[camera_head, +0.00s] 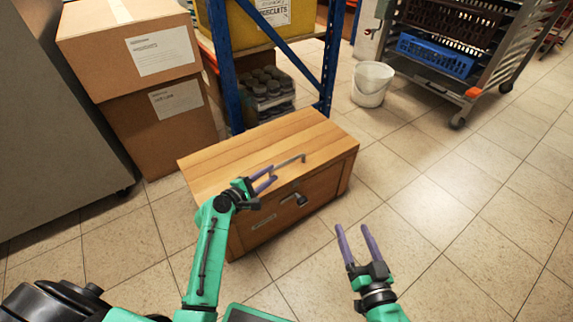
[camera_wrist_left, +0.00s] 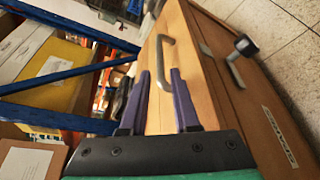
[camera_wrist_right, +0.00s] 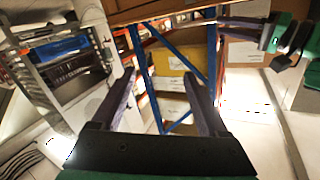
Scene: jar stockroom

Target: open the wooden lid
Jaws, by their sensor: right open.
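The wooden chest (camera_head: 300,210) stands on the floor, its wooden lid (camera_head: 240,148) lying shut on top. A grey bar handle (camera_head: 289,164) is fixed to the lid near its front edge; it also shows in the left wrist view (camera_wrist_left: 165,55). A dark-knobbed latch (camera_head: 295,199) is on the front face. My left gripper (camera_head: 270,179) is open at the near end of the bar handle. Its fingers lie apart on either side of that end; contact cannot be told. My right gripper (camera_head: 354,229) is open and empty, in front of the chest to the right.
Cardboard boxes (camera_head: 148,95) are stacked behind left, beside a grey cabinet (camera_head: 60,150). A blue-framed shelf (camera_head: 228,70) stands right behind the chest. A white bucket (camera_head: 371,84) and a wheeled rack (camera_head: 485,58) are at the back right. The tiled floor (camera_head: 460,200) on the right is clear.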

